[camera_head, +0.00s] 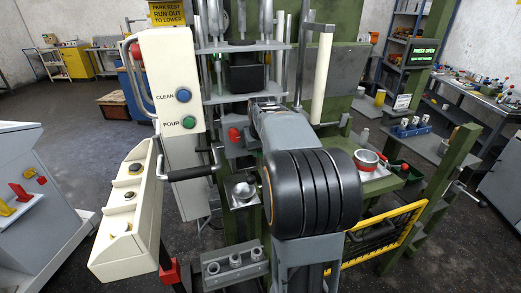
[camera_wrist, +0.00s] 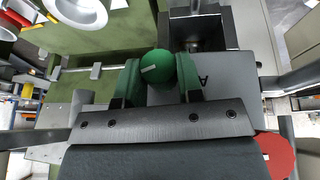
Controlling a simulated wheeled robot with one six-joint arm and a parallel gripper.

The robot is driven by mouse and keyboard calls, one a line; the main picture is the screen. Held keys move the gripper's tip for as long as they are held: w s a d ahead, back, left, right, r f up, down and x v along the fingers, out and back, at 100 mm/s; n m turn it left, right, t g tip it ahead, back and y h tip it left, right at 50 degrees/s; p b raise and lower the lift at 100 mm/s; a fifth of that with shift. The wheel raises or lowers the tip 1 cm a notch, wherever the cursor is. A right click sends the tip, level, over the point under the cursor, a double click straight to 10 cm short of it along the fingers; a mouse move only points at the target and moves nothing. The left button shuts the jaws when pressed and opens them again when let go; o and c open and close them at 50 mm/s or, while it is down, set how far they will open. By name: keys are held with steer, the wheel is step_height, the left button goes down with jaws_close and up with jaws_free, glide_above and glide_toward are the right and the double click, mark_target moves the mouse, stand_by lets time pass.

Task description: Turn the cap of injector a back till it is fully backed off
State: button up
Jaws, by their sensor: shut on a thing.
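In the wrist view the round green cap (camera_wrist: 158,67), with a short pale mark on its face, sits between the two fingers of my gripper (camera_wrist: 158,78). The fingers are shut on it, one on each side. The pale mark lies nearly level, slightly tilted. A grey plate with the letter A (camera_wrist: 218,76) is just right of the cap, so this is injector a. How far the cap is backed off cannot be told. In the head view my own arm hides the cap and the fingers.
A red round knob (camera_wrist: 275,152) is close on the right of my gripper in the wrist view. In the head view a cream control box (camera_head: 128,205) and a CLEAN and POUR panel (camera_head: 172,85) stand left. A yellow-edged basket (camera_head: 385,240) is right of my arm.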

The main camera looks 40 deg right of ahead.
steer(key=o, duration=0.9)
steer(key=v, duration=1.3)
steer(key=shift+s+a+r, duration=0.1)
steer(key=shift+r, duration=0.3)
